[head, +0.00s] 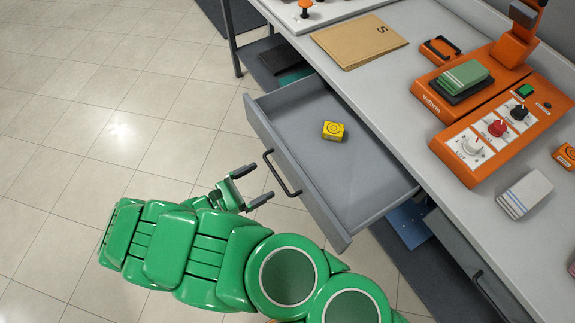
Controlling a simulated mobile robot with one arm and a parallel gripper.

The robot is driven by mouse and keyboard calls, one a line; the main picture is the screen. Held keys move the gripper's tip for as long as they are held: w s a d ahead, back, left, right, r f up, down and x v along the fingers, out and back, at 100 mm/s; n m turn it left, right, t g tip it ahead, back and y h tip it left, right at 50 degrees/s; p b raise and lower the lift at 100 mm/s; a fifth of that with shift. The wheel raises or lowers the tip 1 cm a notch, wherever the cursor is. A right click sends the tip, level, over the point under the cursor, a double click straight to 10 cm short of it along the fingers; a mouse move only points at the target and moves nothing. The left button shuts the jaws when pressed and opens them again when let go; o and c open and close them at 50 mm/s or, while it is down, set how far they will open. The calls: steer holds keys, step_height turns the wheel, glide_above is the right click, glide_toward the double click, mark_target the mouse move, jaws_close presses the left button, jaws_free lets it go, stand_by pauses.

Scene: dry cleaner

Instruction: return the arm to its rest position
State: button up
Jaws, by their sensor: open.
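My green arm (190,250) reaches in from the bottom of the head view and lies over the floor to the left. My gripper (250,186) is at its end, left of the open drawer (361,190). Its two dark fingers are spread apart with nothing between them. They point right, towards the black drawer handle (282,174), with a gap that looks small.
The drawer sticks out from the grey counter (430,50). On the counter are a brown envelope (358,41), an orange machine (500,110) with knobs, and a white block (524,194). A lower drawer (470,250) is at the right. The tiled floor (100,100) at the left is clear.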

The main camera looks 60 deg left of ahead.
steer(key=shift+w, duration=0.25)
stand_by(0.6)
steer(key=s, duration=1)
